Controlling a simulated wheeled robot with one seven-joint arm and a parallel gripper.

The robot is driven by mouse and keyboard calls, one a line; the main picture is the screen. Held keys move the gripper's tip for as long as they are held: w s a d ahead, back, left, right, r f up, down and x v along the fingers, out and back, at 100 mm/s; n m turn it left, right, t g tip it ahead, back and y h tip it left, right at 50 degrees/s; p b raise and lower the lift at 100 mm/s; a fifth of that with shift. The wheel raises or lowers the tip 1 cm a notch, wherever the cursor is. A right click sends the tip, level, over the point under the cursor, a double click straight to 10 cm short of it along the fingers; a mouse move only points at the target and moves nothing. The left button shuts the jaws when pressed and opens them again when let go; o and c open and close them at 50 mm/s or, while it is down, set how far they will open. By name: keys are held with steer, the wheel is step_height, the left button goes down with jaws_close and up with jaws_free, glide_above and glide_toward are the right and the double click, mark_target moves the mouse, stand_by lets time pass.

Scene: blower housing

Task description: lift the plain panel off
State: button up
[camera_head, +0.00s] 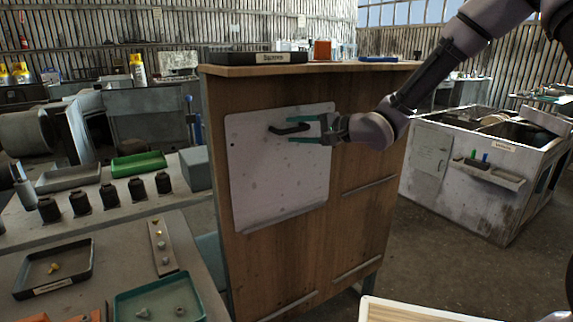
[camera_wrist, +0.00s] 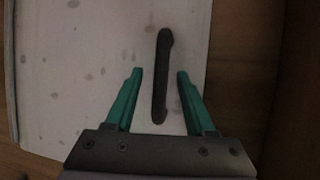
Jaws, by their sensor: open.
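The plain panel (camera_head: 277,175) is a pale, spotted plate on the front of the wooden housing (camera_head: 352,215). Its lower edge meets a thin ledge. A dark bar handle (camera_head: 290,128) sits near its top. My gripper (camera_head: 305,129) is open at the handle, with one teal finger above it and one below. In the wrist view the handle (camera_wrist: 161,75) stands between the two open fingers (camera_wrist: 160,74), with a gap on both sides. The panel (camera_wrist: 80,70) fills the left and middle there. I cannot tell how deep the fingers reach around the handle.
Thin ledges (camera_head: 369,186) run across the housing front. A labelled black tray (camera_head: 254,58) lies on its top. At left, a bench holds a green tray (camera_head: 138,164), several black cylinders (camera_head: 108,196) and a dark tray (camera_head: 53,268). A worn grey cabinet (camera_head: 470,185) stands at right.

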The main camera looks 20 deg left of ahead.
steer(key=shift+c, duration=0.3)
jaws_close()
steer(key=shift+r, duration=0.1)
steer(key=shift+s+d+r, duration=0.1)
steer(key=shift+d+r, duration=0.4)
steer(key=s+r+v, duration=0.1)
steer(key=v, duration=0.9)
steer(key=s+a+r+v, duration=0.1)
steer(key=s+r+v, duration=0.1)
steer(key=v, duration=0.9)
steer(key=shift+s+a+r, duration=0.2)
steer(key=shift+s+a, duration=0.05)
